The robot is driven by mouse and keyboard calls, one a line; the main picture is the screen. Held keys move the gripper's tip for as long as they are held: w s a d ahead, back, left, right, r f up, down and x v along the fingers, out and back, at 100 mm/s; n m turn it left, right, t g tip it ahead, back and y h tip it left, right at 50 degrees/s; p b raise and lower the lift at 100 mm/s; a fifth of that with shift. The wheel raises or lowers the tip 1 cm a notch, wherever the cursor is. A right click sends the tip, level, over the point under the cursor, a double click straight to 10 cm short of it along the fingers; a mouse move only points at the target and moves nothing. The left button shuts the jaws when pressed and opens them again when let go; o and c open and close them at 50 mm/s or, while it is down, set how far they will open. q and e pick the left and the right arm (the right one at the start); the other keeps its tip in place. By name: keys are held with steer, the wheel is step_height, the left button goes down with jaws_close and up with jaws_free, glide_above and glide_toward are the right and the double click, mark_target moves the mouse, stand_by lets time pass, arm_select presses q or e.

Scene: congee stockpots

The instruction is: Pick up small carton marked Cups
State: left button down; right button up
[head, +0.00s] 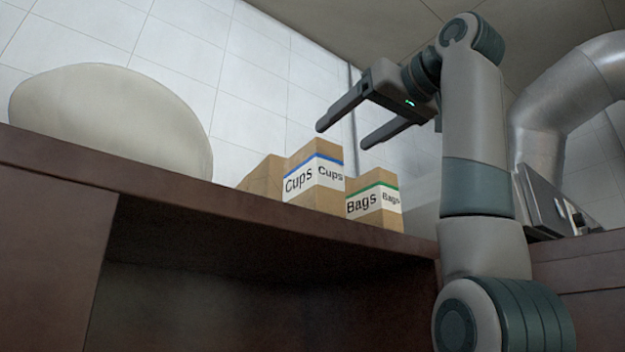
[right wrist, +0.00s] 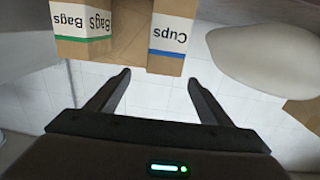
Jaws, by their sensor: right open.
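The small carton marked Cups (head: 314,177) is a brown box with a white label and a blue stripe. It stands on the dark brown shelf (head: 230,205) in the head view. In the right wrist view the Cups carton (right wrist: 170,38) appears upside down, beyond the fingertips. My right gripper (head: 340,134) is open and empty, above and to the right of the Cups carton, apart from it. The gripper also shows in the right wrist view (right wrist: 157,74), with a gap between its fingers. My left gripper is not in view.
A carton marked Bags (head: 375,205) with a green stripe stands just right of the Cups carton. A plain brown carton (head: 262,177) is at its left. A large pale rounded object (head: 110,125) sits farther left. A silver duct (head: 545,120) is at the right.

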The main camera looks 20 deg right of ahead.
mark_target(333, 144)
steer(key=p+x, duration=0.2)
steer(key=x, duration=0.4)
steer(key=shift+w+a, duration=0.15)
steer(key=shift+w, duration=0.2)
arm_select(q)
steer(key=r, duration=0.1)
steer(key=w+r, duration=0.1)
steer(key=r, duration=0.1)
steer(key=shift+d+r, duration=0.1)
arm_select(e)
steer(key=shift+w+a+p, duration=0.3)
steer(key=shift+w+p, duration=0.15)
steer(key=shift+p, duration=0.3)
steer(key=p+x, duration=0.2)
steer(key=x, duration=0.1)
steer(key=shift+w+a+f, duration=0.15)
steer(key=shift+w+a, duration=0.15)
steer(key=shift+w+f, duration=0.1)
steer(key=shift+w, duration=0.15)
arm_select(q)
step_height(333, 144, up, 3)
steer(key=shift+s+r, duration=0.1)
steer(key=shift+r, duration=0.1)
arm_select(e)
steer(key=shift+s, duration=0.15)
steer(key=shift+c, duration=0.2)
